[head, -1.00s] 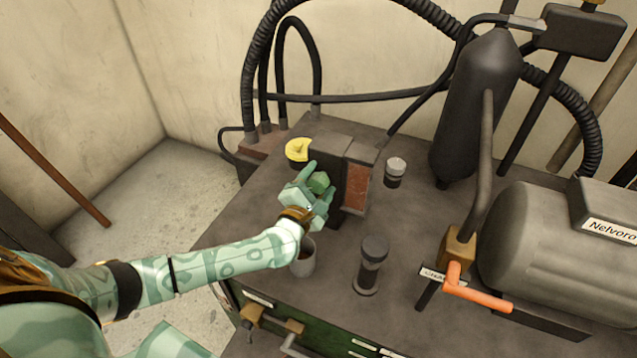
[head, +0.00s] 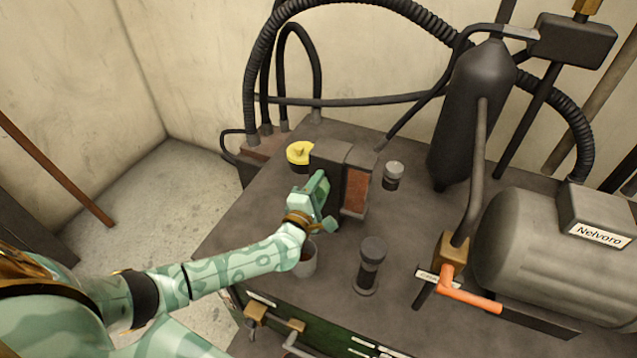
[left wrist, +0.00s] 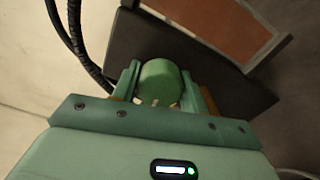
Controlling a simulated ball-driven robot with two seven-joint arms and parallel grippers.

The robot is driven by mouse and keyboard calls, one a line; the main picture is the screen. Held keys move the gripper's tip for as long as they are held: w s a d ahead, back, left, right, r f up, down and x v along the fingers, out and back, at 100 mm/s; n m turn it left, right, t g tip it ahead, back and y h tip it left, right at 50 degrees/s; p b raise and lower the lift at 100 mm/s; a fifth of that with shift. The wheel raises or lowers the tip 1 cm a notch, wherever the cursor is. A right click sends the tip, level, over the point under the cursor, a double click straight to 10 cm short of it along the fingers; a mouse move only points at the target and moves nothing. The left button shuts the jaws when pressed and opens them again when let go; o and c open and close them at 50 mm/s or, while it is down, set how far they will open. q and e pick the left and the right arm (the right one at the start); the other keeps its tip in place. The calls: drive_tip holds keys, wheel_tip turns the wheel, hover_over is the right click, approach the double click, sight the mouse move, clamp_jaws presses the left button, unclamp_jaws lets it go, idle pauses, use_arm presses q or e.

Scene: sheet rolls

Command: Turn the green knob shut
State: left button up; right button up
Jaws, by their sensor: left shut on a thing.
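The green knob (left wrist: 160,82) sits on the side of a dark box (head: 327,157) on the machine's top. In the left wrist view it lies between the two fingers of my left gripper (left wrist: 163,88), which is shut on it. In the head view my left gripper (head: 323,200) reaches the box's near side, and its fingers hide most of the knob. My right gripper is in neither view.
A yellow knob (head: 300,152) is just behind the gripper. A grey cup (head: 305,262) stands close under my left wrist. A dark cylinder (head: 371,265), a small capped post (head: 393,175) and an orange lever (head: 470,298) are to the right.

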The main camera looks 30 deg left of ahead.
use_arm(q)
drive_tip(key=m+p, duration=0.3)
drive_tip(key=m, duration=0.2)
drive_tip(key=shift+m, duration=0.3)
drive_tip(key=m+p, duration=0.1)
drive_tip(key=m, duration=0.1)
drive_tip(key=shift+m, duration=0.3)
drive_tip(key=m+p, duration=0.1)
drive_tip(key=m, duration=0.2)
drive_tip(key=shift+m, duration=0.3)
drive_tip(key=m+p, duration=0.1)
drive_tip(key=m, duration=0.3)
drive_tip(key=shift+f, duration=0.1)
drive_tip(key=shift+s+m+p, duration=0.1)
drive_tip(key=shift+m+p, duration=0.35)
drive_tip(key=shift+m, duration=1.25)
drive_tip(key=shift+f, duration=0.1)
drive_tip(key=o, duration=1)
